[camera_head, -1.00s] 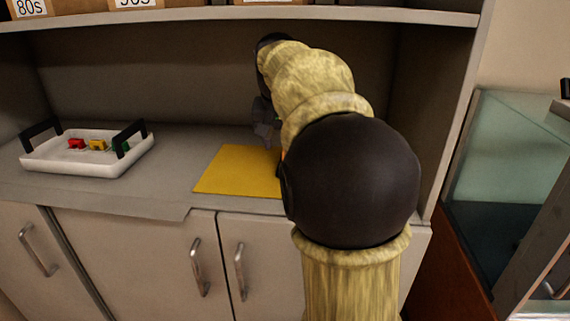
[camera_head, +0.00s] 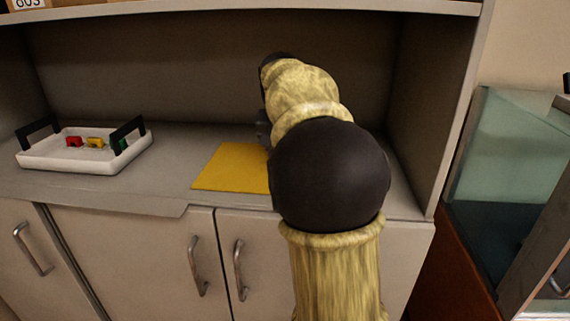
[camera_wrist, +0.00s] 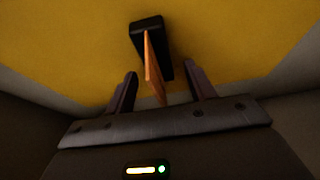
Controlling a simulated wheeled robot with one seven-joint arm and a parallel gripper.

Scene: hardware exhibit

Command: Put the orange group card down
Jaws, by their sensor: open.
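The orange card (camera_wrist: 153,66) shows nearly edge-on in the wrist view, as a thin strip rising from a black base (camera_wrist: 149,24). The base is on the yellow mat (camera_wrist: 70,45). My gripper (camera_wrist: 162,70) is open, with one finger on each side of the card and visible gaps between. In the head view the yellow mat (camera_head: 228,168) lies on the counter, partly covered by my arm. The card and base are hidden there, and only a small grey part of my gripper shows.
A white tray (camera_head: 75,160) with black handles stands at the left of the counter (camera_head: 165,150). It holds small red (camera_head: 74,141), yellow (camera_head: 95,142) and green (camera_head: 122,145) pieces. A side wall (camera_head: 432,110) and a shelf above bound the space.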

